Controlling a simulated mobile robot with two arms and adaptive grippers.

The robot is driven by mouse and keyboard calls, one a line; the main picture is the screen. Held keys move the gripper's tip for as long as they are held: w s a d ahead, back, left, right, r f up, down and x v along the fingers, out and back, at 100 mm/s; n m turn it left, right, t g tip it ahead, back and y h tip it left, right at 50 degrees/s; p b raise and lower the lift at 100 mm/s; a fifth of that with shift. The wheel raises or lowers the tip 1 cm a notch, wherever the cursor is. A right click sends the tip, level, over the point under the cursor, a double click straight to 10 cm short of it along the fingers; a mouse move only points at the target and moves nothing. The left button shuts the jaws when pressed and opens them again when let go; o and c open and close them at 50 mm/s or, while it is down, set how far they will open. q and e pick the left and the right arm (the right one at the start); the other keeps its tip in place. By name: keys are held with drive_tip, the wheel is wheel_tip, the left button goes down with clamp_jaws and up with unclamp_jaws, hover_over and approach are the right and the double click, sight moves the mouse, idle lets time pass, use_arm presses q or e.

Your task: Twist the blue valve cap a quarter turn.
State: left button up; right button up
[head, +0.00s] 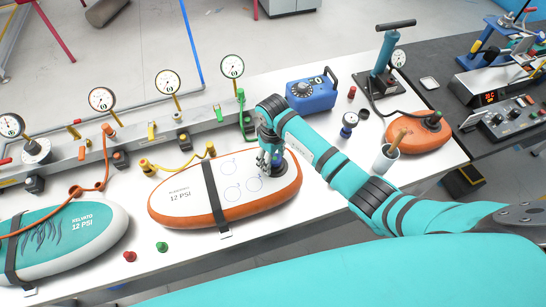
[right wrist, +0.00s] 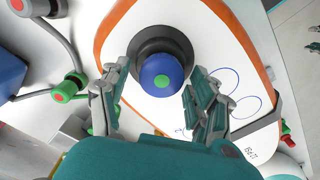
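I see gaps between the fingers and the cap, and nothing is held. In the head view my right gripper (head: 270,158) points down at the board's right end and hides the cap. My left gripper is not in view.
A teal board (head: 75,240) lies at the left, and a smaller orange board (head: 418,135) at the right. A red cap (head: 130,256) and a green cap (head: 162,247) stand at the front edge. A blue box (head: 312,93) and gauge rail (head: 205,118) are behind.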

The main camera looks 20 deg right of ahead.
drive_tip(key=shift+r, duration=0.15)
wheel_tip(320, 180, up, 12)
idle(0.5)
